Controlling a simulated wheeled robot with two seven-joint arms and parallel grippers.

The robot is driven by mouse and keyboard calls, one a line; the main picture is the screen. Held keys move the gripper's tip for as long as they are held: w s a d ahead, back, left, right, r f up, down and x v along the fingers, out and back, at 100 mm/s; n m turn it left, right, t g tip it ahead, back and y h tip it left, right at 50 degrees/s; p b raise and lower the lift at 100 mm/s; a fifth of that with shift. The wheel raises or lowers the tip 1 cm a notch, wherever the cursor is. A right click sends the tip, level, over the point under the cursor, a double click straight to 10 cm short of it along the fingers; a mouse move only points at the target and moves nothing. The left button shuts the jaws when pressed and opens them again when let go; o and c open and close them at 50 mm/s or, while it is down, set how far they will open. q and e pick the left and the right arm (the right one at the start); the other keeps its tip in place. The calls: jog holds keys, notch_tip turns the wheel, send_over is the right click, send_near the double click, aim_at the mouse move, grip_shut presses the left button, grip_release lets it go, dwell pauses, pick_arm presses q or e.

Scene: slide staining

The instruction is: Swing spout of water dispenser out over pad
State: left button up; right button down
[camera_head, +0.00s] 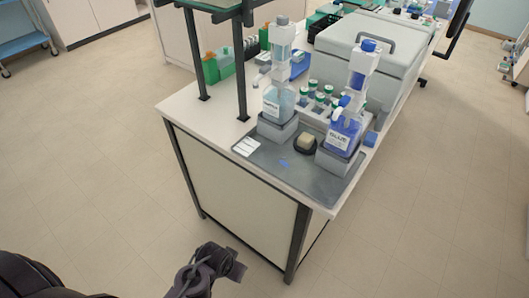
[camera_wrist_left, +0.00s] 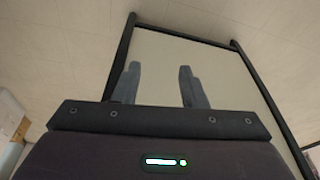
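The water dispenser (camera_head: 278,102) is a bottle of pale blue liquid with a white top, upright on a grey block on the bench. Its white spout (camera_head: 263,72) appears to point left; its exact direction is too small to tell. The dark grey pad (camera_head: 290,172) lies flat at the bench's near end, in front of the dispensers. My left gripper (camera_head: 228,264) is low in front of the bench, well below and apart from the dispenser. In the left wrist view its two fingers (camera_wrist_left: 159,78) are apart and empty, facing the pale bench panel. My right gripper is out of view.
A deep blue dispenser (camera_head: 343,132) stands right of the water dispenser. A dark round holder with a beige block (camera_head: 305,143) sits between them. Green-capped jars (camera_head: 318,103) stand behind. A dark shelf post (camera_head: 241,75) rises to the left. The floor around is free.

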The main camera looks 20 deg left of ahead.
pick_arm(q)
jog(key=w+a+r+t, duration=0.15)
jog(key=w+r, duration=0.25)
jog(key=r, duration=0.4)
jog(key=w+r+t, duration=0.2)
jog(key=w+r, duration=0.1)
jog(key=r, duration=0.5)
jog(key=m+t+h, duration=0.2)
jog(key=t+h, duration=0.4)
jog(key=t, duration=0.5)
send_near(261, 72)
jog(key=x, duration=0.4)
jog(key=shift+a+f+g, duration=0.1)
jog(key=shift+f+g, duration=0.15)
jog(key=shift+f, duration=0.05)
jog(key=shift+w+r, duration=0.2)
jog(key=shift+r, duration=0.1)
jog(key=p+x, duration=0.2)
jog(key=x, duration=0.4)
jog(key=shift+w+d, duration=0.35)
jog(key=shift+w, duration=0.25)
jog(key=shift+f, duration=0.1)
jog(key=shift+c, duration=0.5)
grip_shut()
